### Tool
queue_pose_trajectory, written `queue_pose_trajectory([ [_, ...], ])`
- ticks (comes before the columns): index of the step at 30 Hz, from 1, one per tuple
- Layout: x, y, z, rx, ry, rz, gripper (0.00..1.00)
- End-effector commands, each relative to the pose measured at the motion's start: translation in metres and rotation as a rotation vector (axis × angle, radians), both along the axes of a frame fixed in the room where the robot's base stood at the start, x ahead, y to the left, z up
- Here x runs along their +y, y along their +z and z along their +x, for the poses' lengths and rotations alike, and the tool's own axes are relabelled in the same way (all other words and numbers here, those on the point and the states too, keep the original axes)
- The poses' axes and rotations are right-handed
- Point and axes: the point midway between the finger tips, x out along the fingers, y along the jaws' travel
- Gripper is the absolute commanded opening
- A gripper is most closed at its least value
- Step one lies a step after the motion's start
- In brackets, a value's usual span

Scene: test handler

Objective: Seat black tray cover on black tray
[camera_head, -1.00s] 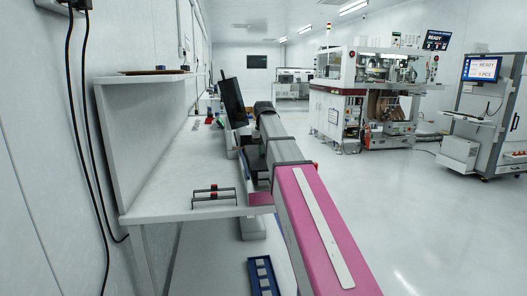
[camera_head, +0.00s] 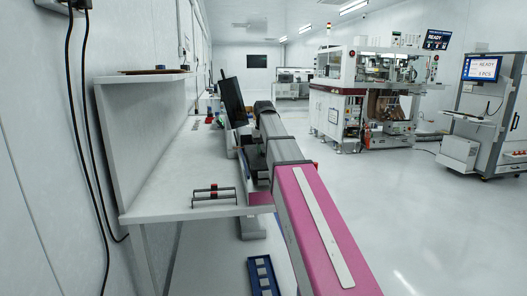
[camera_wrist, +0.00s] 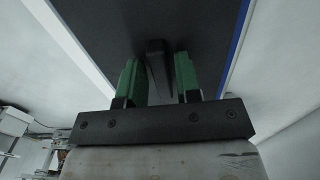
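In the wrist view, a dark flat panel (camera_wrist: 100,30) fills the upper middle, and it looks like the black tray cover. A blue strip runs along its right side. A black upright block (camera_wrist: 157,65), perhaps its handle, stands between the two green fingers of my gripper (camera_wrist: 158,75). The fingers are apart, one on each side of the block. I cannot tell whether they touch it. In the head view, my arm hides most of my gripper. I cannot pick out the black tray for certain.
A white bench (camera_head: 165,185) runs along the left wall. On it are a red-and-black wire rack (camera_head: 213,192) and a dark monitor (camera_head: 233,102). A blue tray with grey pieces (camera_head: 263,275) lies low in front. A white machine (camera_head: 370,90) stands beyond open floor on the right.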

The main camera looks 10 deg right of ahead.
Motion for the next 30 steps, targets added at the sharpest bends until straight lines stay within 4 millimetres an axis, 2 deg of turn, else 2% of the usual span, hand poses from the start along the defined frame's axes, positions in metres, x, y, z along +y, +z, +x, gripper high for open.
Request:
queue_pose_trajectory([
  [11, 0.000, 0.002, 0.000, 0.000, 0.000, 0.000, 0.31],
  [22, 0.000, 0.018, 0.000, 0.000, 0.000, 0.000, 0.31],
  [30, 0.000, 0.020, 0.000, 0.000, 0.000, 0.000, 0.31],
])
